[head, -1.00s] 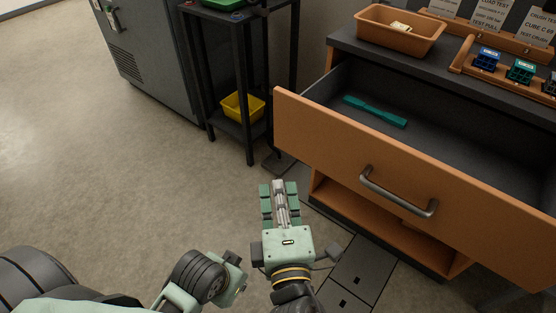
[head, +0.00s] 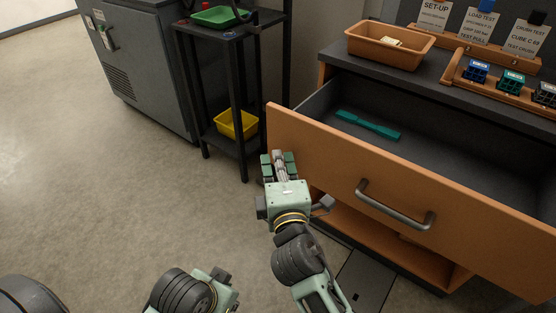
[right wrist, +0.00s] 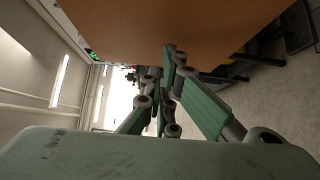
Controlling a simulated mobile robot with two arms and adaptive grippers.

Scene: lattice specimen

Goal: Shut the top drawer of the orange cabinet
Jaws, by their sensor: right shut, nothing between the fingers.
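The top drawer of the orange cabinet stands pulled out, with its orange front panel (head: 320,165) facing me and a metal handle (head: 395,206) on it. A teal flat piece (head: 367,125) lies inside on the dark drawer floor. My right gripper (head: 279,157) is shut and empty by the left end of the drawer front, away from the handle. In the right wrist view the orange panel (right wrist: 180,25) fills the top, close to the fingertips (right wrist: 172,55); I cannot tell whether they touch it. No left gripper fingers show.
An orange tray (head: 390,48) and a rack (head: 500,78) with blue and green blocks stand on the cabinet top. A black stand (head: 240,90) with a yellow bin (head: 236,124) is left of the drawer. Open floor (head: 110,190) lies further left.

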